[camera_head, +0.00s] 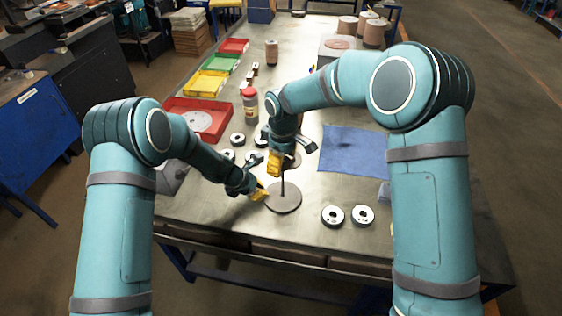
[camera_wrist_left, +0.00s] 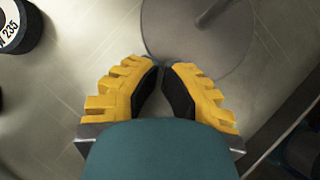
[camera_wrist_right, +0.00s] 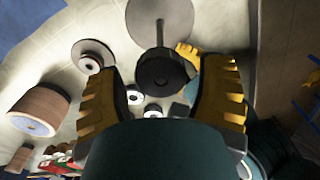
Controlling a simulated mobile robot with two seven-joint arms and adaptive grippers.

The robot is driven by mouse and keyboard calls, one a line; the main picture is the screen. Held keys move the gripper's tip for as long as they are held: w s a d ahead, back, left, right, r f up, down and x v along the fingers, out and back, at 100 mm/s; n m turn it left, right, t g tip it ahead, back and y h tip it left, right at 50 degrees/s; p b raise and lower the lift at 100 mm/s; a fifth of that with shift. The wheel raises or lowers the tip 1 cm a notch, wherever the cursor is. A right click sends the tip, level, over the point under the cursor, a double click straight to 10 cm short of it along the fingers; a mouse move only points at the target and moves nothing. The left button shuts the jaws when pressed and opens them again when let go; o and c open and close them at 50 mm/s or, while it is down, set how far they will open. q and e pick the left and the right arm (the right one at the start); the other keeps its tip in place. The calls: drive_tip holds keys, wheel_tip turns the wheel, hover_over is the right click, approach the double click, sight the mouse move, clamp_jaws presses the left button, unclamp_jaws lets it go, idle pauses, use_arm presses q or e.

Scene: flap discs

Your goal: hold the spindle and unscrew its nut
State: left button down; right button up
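The spindle has a grey round base (camera_head: 284,200) with a thin upright post (camera_head: 283,180). Its base also shows in the left wrist view (camera_wrist_left: 190,45). In the right wrist view a dark round nut (camera_wrist_right: 160,72) sits at the post's near end. My right gripper (camera_head: 274,168) is above the base, by the post's top. Its fingers (camera_wrist_right: 158,85) are spread on both sides of the nut, apparently with gaps. My left gripper (camera_head: 262,192) is low at the base's left edge. Its fingers (camera_wrist_left: 160,65) are partly open with a narrow, empty gap, short of the post.
Two flap discs (camera_head: 347,216) lie right of the spindle, and several more (camera_head: 238,139) lie left. A blue mat (camera_head: 350,150) is at the right. A red-capped bottle (camera_head: 250,105) and red tray (camera_head: 180,108) stand farther back. The bench's front edge is close.

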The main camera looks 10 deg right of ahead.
drive_tip(key=m, duration=1.4)
drive_tip(key=shift+s+d, duration=0.1)
drive_tip(key=m, duration=0.7)
drive_tip(key=shift+m, duration=0.3)
drive_tip(key=m, duration=0.7)
drive_tip(key=shift+s+d, duration=0.1)
drive_tip(key=shift+d, duration=0.05)
